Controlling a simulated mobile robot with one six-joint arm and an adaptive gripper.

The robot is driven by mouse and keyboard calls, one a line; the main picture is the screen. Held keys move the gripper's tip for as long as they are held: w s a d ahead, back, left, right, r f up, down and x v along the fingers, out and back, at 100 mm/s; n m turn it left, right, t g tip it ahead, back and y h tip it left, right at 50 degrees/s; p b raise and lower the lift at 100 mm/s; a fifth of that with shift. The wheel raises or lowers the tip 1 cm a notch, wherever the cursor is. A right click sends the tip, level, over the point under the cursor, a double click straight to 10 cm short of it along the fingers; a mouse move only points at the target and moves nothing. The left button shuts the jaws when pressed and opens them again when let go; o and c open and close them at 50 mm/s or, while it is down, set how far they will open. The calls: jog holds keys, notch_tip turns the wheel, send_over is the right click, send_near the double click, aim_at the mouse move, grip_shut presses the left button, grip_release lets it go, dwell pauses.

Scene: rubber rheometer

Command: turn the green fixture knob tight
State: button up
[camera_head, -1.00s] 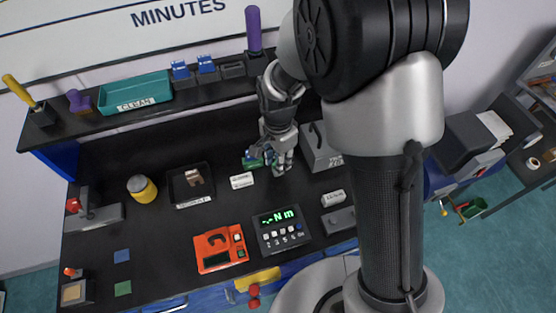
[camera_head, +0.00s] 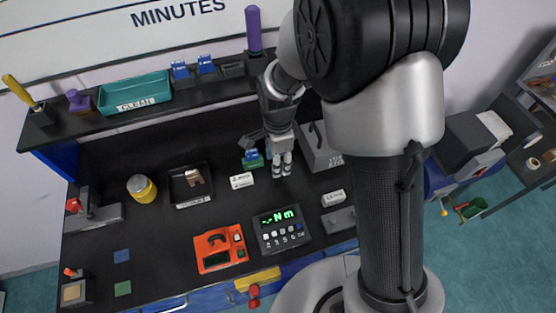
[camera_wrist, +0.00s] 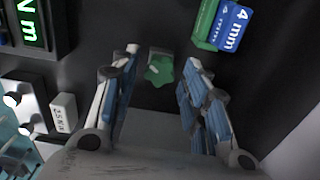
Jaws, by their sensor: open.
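The green fixture knob (camera_wrist: 160,68) shows in the wrist view, lobed, with a pale bar mark, on a dark base. It lies between the tips of my gripper (camera_wrist: 161,62). The two fingers, with blue pads, stand apart on its left and right, with gaps to the knob. I cannot tell how far above it the fingertips are. In the head view my gripper (camera_head: 282,168) points down over the black bench, left of a grey box, and the knob cannot be made out there.
Green and blue blocks (camera_wrist: 224,24), the blue one marked 4 mm, stand close to the right finger. A torque display (camera_head: 281,229) reading Nm and an orange device (camera_head: 220,250) sit in front. A grey box (camera_head: 320,150) stands right of my gripper.

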jog(key=n, duration=0.4)
jog(key=shift+n, duration=0.3)
jog(key=n, duration=1.3)
jog(key=shift+n, duration=0.4)
jog(key=c, duration=0.9)
jog(key=m, duration=0.4)
jog(key=shift+m, duration=0.3)
